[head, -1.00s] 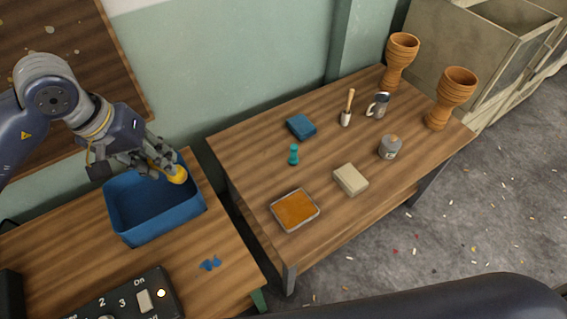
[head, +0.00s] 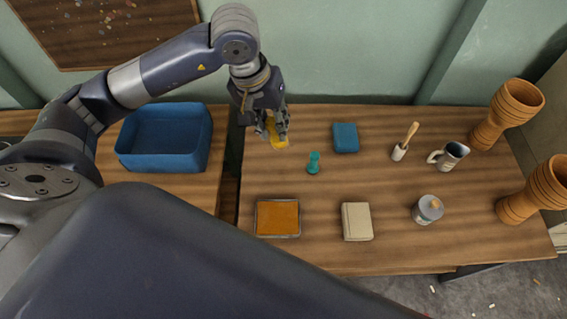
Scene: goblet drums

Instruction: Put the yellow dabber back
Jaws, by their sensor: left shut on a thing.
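The yellow dabber (head: 279,144) is in my left gripper (head: 273,131), which is shut on it. The fingers hide its upper part. In the head view the gripper hangs above the back left part of the right-hand table (head: 330,257), apart from the teal dabber (head: 314,163) that stands to its lower right. A shallow metal tray (head: 278,236) with an orange surface lies nearer the front edge, below the gripper in the picture. My right gripper is not in view.
An open blue bin (head: 158,162) stands on the left table. A blue block (head: 345,138), beige block (head: 357,221), brush (head: 403,146), metal mug (head: 449,157), grey can (head: 427,210) and two goblet drums (head: 505,112) (head: 538,188) occupy the right-hand table. A gap separates the tables.

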